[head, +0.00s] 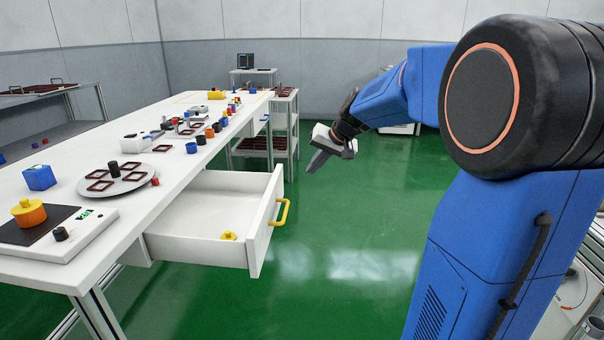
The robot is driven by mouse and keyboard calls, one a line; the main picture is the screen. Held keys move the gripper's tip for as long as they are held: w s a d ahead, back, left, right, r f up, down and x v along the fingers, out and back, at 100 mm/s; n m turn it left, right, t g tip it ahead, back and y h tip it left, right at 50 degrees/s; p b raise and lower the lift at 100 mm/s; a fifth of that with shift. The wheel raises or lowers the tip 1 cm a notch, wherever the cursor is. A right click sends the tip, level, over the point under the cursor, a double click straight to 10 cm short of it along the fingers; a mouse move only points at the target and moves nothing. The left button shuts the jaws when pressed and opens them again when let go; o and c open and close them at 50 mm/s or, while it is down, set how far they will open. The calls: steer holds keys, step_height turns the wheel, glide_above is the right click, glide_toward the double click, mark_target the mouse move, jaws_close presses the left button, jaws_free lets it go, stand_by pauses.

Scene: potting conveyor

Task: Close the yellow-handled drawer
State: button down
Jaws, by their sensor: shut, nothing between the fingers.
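The drawer (262,232) under the long white table is pulled well out, and its inside shows. Its yellow handle (281,212) is on the front panel, facing right. A small yellow piece (228,236) lies on the drawer floor near the front panel. My gripper (312,170) is shut and empty. It hangs in the air up and to the right of the handle in the picture, apart from it, pointing down and left. My blue arm fills the right side.
The white table (140,208) bears a scale (85,238) with an orange pot, a round turntable (92,184), a blue cube (40,178) and several small pots. A shelf cart (283,125) stands behind. The green floor (350,225) right of the drawer is clear.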

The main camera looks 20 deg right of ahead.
steer(key=w+a+f, duration=0.5)
steer(key=w+f, duration=0.2)
steer(key=shift+a+f, duration=0.2)
steer(key=shift+w+a, duration=0.1)
stand_by(0.4)
glide_toward(209, 181)
steer(key=x, duration=0.3)
steer(key=d+x, duration=0.1)
steer(key=x, duration=0.1)
steer(key=shift+a+f, duration=0.1)
steer(key=shift+f, duration=0.45)
steer(key=shift+a+r, duration=0.1)
steer(key=shift+a, duration=0.25)
steer(key=shift+w+r, duration=0.1)
